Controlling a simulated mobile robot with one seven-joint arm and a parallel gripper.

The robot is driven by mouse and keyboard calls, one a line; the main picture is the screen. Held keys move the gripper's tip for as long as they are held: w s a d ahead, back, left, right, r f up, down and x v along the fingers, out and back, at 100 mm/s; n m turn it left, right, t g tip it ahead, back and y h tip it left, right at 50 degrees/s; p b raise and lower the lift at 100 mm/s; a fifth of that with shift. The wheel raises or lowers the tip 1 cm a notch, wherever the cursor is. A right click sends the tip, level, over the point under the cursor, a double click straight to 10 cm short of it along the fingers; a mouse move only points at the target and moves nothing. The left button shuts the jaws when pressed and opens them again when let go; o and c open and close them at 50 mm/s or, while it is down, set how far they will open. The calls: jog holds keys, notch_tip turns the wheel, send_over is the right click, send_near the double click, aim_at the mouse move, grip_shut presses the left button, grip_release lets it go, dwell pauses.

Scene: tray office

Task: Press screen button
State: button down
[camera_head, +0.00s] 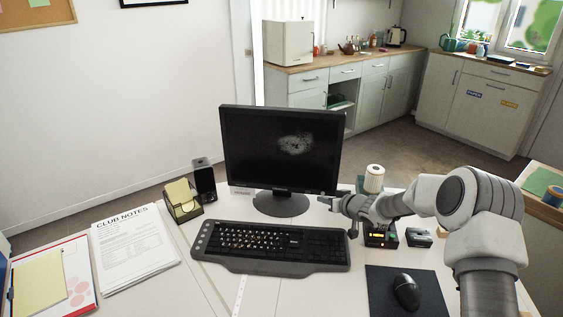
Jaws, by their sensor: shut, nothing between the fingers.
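The black monitor (232,165) stands upright on its round base on the white desk. Its screen is dark, with a pale speckled patch right of centre. My gripper (322,200) is shut and empty. Its tips point left at the lower right corner of the monitor, by the bottom bezel. I cannot tell whether they touch it. The screen button is too small to make out, or is hidden by the fingers.
The black keyboard (272,245) lies in front of the monitor. The mouse (406,291) is on a dark mat (438,300) at front right. Small devices (419,237) stand behind and beside my arm. A note holder (183,203), phone (205,183) and papers (134,249) are at left.

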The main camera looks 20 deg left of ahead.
jog(key=shift+s+d+f+b, duration=0.1)
jog(key=shift+s+f+b, duration=0.05)
jog(key=shift+s+b, duration=0.35)
jog(key=shift+s+d+b, duration=0.2)
jog(key=shift+s+b, duration=0.25)
jog(key=shift+s, duration=0.35)
jog(key=shift+s+d+b, duration=0.2)
jog(key=shift+s+b, duration=0.25)
jog(key=shift+s, duration=0.35)
jog(key=shift+s+d+b, duration=0.2)
jog(key=shift+s+b, duration=0.25)
jog(key=shift+s, duration=0.35)
